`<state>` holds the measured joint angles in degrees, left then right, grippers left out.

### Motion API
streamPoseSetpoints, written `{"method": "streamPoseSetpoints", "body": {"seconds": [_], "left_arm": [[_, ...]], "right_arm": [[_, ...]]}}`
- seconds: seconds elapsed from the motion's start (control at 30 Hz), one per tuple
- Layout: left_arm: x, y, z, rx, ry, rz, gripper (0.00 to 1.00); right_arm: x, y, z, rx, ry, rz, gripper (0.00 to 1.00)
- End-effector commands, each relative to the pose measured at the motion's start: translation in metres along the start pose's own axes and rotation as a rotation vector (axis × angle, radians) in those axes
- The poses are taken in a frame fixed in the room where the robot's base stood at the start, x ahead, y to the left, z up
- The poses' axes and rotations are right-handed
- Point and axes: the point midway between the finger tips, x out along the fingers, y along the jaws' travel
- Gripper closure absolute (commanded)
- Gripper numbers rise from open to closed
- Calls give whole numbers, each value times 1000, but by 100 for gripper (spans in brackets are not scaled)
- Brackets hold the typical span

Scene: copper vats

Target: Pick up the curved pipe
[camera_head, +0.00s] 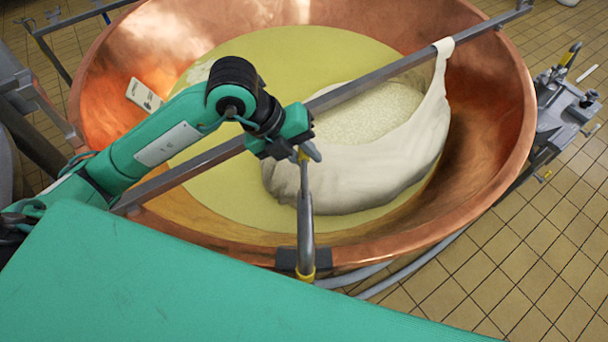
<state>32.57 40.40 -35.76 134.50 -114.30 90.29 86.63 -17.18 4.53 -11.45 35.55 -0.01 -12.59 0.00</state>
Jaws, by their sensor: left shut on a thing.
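A grey metal pipe (305,218), which I take as the curved pipe, shows in the head view at the near side of the copper vat. My left gripper (304,150) is shut on the pipe's upper end, above the vat. The pipe's lower end is at a dark bracket (288,260) on the near rim; I cannot tell whether it is seated there or free. My right gripper is not in view.
The copper vat (500,130) holds yellowish liquid (215,190) and a white cloth (390,165) full of curd. A metal bar (400,66) crosses the vat beneath my left arm. Metal equipment (565,100) stands at the right. Tiled floor (490,270) is open at lower right.

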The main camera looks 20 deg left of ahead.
Motion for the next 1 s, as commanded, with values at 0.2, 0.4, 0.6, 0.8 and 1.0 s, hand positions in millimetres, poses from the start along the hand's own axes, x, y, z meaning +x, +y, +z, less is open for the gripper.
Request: {"method": "streamPoseSetpoints", "body": {"seconds": [0.2, 0.4, 0.6, 0.8, 1.0], "left_arm": [[-40, -26, 1, 3, -4, -7, 100], [-67, -43, 1, 1, -4, -5, 100], [-85, -54, 1, 1, -2, -4, 100], [-95, -60, 0, -1, -1, -3, 100], [-97, -61, 0, -1, -1, -3, 100]], "right_arm": [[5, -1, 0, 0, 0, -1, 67], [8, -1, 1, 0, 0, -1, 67], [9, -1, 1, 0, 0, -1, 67], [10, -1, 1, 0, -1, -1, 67], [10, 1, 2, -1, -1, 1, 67]]}}
